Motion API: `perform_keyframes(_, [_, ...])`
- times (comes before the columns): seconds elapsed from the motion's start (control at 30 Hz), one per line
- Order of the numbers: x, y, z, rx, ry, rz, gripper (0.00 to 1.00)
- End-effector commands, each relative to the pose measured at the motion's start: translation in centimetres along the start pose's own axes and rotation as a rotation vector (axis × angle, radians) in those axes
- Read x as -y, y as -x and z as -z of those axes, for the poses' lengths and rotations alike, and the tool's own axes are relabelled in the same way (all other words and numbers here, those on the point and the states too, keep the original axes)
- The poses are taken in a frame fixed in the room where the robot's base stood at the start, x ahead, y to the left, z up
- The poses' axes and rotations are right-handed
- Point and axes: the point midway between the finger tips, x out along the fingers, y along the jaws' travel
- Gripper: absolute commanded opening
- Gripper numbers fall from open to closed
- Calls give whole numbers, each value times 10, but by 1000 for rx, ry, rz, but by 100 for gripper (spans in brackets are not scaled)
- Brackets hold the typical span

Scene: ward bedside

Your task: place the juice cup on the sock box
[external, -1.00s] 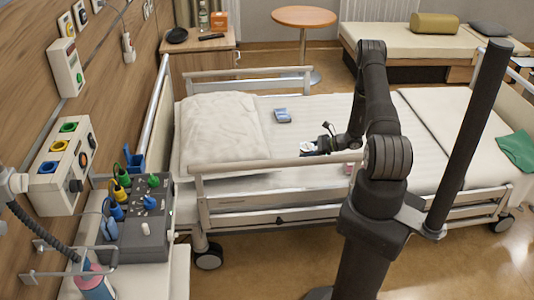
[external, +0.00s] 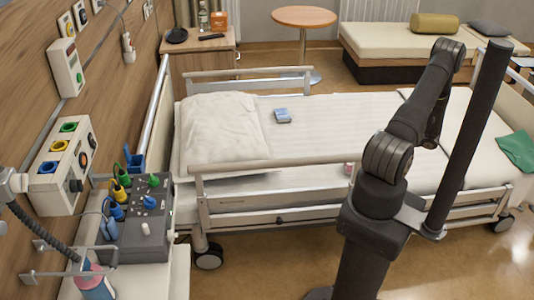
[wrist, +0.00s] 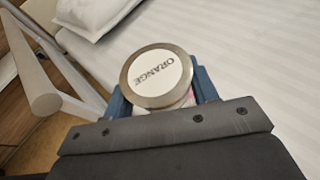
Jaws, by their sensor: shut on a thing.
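The juice cup (wrist: 158,78) has a round metal-rimmed lid marked ORANGE, seen from above in the wrist view. A little pink and white shows on its side below the lid. My gripper (wrist: 160,90) is shut on it, with a blue finger on each side. In the external view my arm's own links hide the gripper and the cup. A small blue and white item (external: 283,115) lies on the bed near the pillow. It may be the sock box, but I cannot read it. It is well to the left of my arm.
The near bed rail (external: 275,164) runs along the bed's front; a rail (wrist: 45,90) shows at left in the wrist view. A pillow (external: 222,132) lies at the bed's left end. A small pinkish object (external: 348,169) shows under the rail. The middle mattress is clear.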

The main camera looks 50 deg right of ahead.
Motion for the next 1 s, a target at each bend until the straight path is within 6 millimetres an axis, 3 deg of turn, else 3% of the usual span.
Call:
perform_keyframes(0.1, [4, 14, 3, 0, -9, 22, 26])
perform_keyframes(0.2, [5, 9, 5, -1, -12, 24, 26])
perform_keyframes(0.6, [6, -89, 19, -1, -11, 21, 26])
perform_keyframes(0.7, [8, -106, 22, -1, -11, 24, 26])
perform_keyframes(1.0, [8, -121, 33, -1, -13, 26, 26])
